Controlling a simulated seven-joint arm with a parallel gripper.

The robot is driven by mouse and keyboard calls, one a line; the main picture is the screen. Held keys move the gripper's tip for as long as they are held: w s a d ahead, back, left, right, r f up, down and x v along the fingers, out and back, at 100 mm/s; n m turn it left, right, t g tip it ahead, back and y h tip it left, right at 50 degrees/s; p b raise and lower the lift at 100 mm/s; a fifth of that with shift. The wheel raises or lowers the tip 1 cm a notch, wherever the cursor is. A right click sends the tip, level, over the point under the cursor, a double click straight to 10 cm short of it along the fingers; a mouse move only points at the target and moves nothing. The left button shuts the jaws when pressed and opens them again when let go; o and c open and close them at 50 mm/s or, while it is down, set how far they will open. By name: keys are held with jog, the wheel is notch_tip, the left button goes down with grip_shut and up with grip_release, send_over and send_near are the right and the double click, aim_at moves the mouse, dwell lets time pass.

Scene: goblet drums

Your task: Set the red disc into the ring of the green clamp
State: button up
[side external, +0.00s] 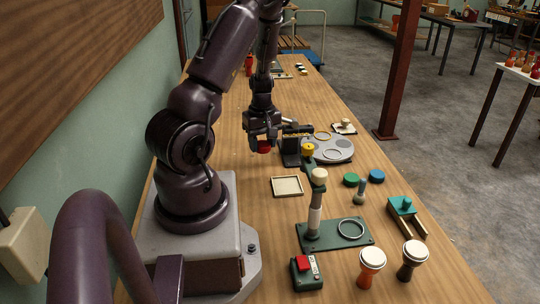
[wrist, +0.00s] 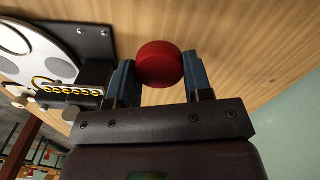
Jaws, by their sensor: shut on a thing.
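My gripper (wrist: 158,78) is shut on the red disc (wrist: 159,63), with one blue finger on each side of it in the wrist view. In the side external view the red disc (side external: 264,146) hangs under my gripper above the wooden table, left of the grey turntable-like plate. The green clamp (side external: 312,232) stands nearer the camera, a flat green base with a post topped by a pale knob. Its ring (side external: 350,229) is a pale metal loop at the right part of the base, and it looks empty. The disc is well apart from the ring.
A grey plate with round recesses (side external: 334,157) and a dark block lie right of my gripper. A shallow wooden tray (side external: 287,186) lies between disc and clamp. A red-and-green box (side external: 306,272), two goblet drums (side external: 371,266), green and blue discs (side external: 376,176), and a green wooden-legged piece (side external: 406,212) surround the clamp.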

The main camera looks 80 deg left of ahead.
aim_at(264, 172)
jog(key=shift+w+a+n, duration=0.15)
jog(key=shift+a+n, duration=0.05)
jog(key=shift+n, duration=0.2)
jog(key=shift+f, duration=4)
jog(key=shift+f, duration=0.1)
jog(key=o, duration=1)
jog(key=shift+c, duration=0.2)
